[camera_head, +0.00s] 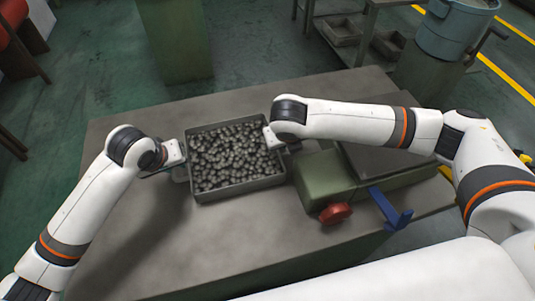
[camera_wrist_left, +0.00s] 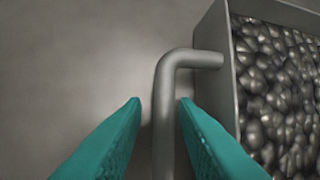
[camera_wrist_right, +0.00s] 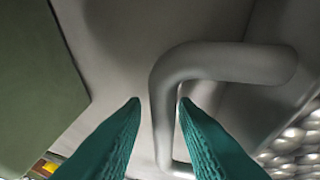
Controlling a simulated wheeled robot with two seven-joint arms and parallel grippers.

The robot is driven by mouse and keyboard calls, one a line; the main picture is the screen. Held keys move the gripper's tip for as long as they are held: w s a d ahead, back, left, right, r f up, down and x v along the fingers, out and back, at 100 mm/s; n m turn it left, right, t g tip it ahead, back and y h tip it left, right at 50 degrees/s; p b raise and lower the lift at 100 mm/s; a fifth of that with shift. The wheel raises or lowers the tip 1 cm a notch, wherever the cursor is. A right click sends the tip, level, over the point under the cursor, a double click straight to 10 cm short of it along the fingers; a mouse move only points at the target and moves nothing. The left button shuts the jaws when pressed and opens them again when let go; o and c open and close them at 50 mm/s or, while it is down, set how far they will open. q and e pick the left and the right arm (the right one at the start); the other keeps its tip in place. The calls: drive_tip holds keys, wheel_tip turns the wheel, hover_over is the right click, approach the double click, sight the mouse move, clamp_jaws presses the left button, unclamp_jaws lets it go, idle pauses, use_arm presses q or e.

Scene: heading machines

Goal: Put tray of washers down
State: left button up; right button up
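The tray of washers (camera_head: 236,187) is a grey metal box full of small dark metal pieces, level and apparently resting on the table. Its side handle (camera_wrist_left: 164,110) stands between the fingers of my left gripper (camera_wrist_left: 160,100), with a clear gap to the left finger. The opposite handle (camera_wrist_right: 163,105) stands between the fingers of my right gripper (camera_wrist_right: 159,100), also with a gap on the left. Both grippers look open around the handles. In the head view, my left gripper (camera_head: 168,165) is at the tray's left side; the right fingertips are mostly hidden by the wrist.
The grey table (camera_head: 250,235) is clear in front of and left of the tray. A green machine block (camera_head: 325,180) with a red knob (camera_head: 336,213) and blue lever (camera_head: 390,208) stands close right. A blue bucket (camera_head: 450,35) is at the back right.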

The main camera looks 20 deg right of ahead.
use_arm(q)
drive_tip(key=shift+o, duration=0.2)
drive_tip(key=shift+d, duration=0.1)
use_arm(e)
drive_tip(key=shift+o, duration=0.2)
drive_tip(key=shift+a, duration=0.1)
use_arm(q)
drive_tip(key=shift+r, duration=0.15)
drive_tip(key=shift+s+r, duration=0.15)
drive_tip(key=shift+r, duration=0.15)
use_arm(e)
drive_tip(key=shift+r, duration=0.1)
drive_tip(key=shift+s+a+r, duration=0.1)
drive_tip(key=shift+r, duration=0.1)
use_arm(q)
drive_tip(key=v, duration=1.1)
use_arm(e)
drive_tip(key=v, duration=1.1)
drive_tip(key=shift+s+r, duration=0.15)
drive_tip(key=shift+r, duration=0.05)
